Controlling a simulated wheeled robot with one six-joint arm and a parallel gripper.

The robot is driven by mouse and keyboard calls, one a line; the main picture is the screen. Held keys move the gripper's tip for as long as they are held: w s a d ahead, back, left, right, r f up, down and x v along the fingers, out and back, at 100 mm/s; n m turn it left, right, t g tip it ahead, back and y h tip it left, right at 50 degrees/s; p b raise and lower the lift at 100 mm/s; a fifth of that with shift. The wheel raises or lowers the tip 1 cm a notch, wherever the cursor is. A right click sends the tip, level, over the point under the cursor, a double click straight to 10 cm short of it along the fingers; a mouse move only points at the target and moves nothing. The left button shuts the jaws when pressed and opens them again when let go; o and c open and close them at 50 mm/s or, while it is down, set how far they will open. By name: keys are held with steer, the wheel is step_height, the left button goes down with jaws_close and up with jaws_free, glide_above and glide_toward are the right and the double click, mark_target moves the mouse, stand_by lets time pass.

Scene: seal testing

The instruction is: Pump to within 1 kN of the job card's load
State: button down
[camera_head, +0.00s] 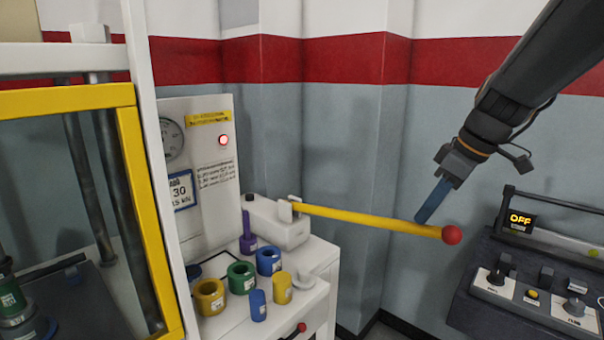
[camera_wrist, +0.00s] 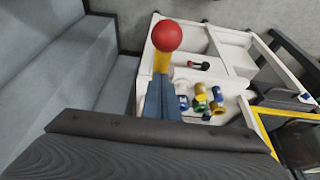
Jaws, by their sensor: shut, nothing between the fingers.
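The yellow pump lever (camera_head: 365,218) with a red ball end (camera_head: 452,235) reaches right from a white pump block (camera_head: 280,222). It stands nearly level. My gripper (camera_head: 423,219) is shut and empty, its blue fingers pointing down at the lever close to the ball. In the wrist view the ball (camera_wrist: 167,35) shows just past the fingertips (camera_wrist: 162,82); I cannot tell whether they touch the lever. A round gauge (camera_head: 172,138) is partly hidden by the frame post. A blue-edged card (camera_head: 181,190) below it shows "30" and part of "kN"; the rest is hidden.
Green (camera_head: 241,277), blue (camera_head: 269,261) and yellow (camera_head: 282,287) parts stand on the white bench (camera_head: 315,262). A yellow-framed press guard (camera_head: 140,200) is at left. A control box (camera_head: 530,285) reading OFF is at right. A red lamp (camera_head: 224,140) is lit.

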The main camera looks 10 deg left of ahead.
mark_target(425, 228)
steer(key=shift+r, duration=0.1)
steer(key=shift+f+b, duration=0.7)
steer(key=shift+f, duration=0.15)
steer(key=shift+d+f+b, duration=0.1)
steer(key=shift+f+b, duration=0.3)
steer(key=shift+f, duration=0.5)
steer(key=shift+f+b, duration=0.5)
steer(key=shift+b, duration=0.05)
step_height(425, 228, up, 5)
steer(key=p, duration=0.3)
steer(key=p+v, duration=0.5)
steer(key=v, duration=0.2)
steer(key=shift+s+d+r, duration=0.25)
steer(key=shift+d, duration=0.15)
stand_by(0.4)
